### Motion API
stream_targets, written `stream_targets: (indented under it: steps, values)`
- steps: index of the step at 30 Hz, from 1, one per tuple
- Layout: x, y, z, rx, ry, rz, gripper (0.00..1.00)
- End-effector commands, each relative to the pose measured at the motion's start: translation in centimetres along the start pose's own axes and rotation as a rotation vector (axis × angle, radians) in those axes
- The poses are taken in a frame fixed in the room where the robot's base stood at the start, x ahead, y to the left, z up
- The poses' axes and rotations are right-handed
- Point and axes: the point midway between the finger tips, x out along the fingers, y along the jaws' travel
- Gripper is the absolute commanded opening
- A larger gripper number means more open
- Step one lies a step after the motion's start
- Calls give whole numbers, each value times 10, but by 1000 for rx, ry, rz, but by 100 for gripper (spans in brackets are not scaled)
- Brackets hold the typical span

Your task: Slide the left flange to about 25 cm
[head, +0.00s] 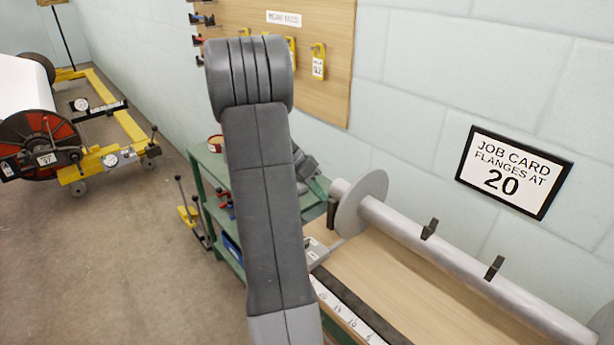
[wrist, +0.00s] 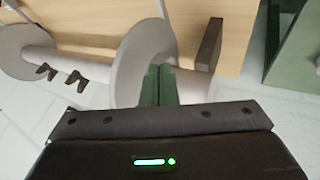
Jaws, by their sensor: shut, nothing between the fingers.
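The left flange (head: 362,205) is a grey disc upright on a pale roller (head: 460,258) near its left end. In the wrist view this flange (wrist: 138,62) stands close beside my gripper (wrist: 158,72). The green fingers are together and empty, at the flange's outer side, over the roller's end stub; I cannot tell whether they touch the disc. The other flange (wrist: 20,48) is farther along the roller.
A job card (head: 515,172) on the wall reads "FLANGES AT 20". A dark support post (wrist: 208,45) stands by the roller's end. A green cart (head: 212,180) is left of the bench.

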Motion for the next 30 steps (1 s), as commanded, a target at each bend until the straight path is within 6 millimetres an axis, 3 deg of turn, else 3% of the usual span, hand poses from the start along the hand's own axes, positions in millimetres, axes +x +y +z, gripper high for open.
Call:
stream_targets:
  steps: [3,9,23,30]
  values:
    - [8,18,-1,0,-2,2,0]
    - [17,33,0,0,0,1,0]
    - [20,36,0,0,0,0,0]
    - [30,49,2,2,-1,1,0]
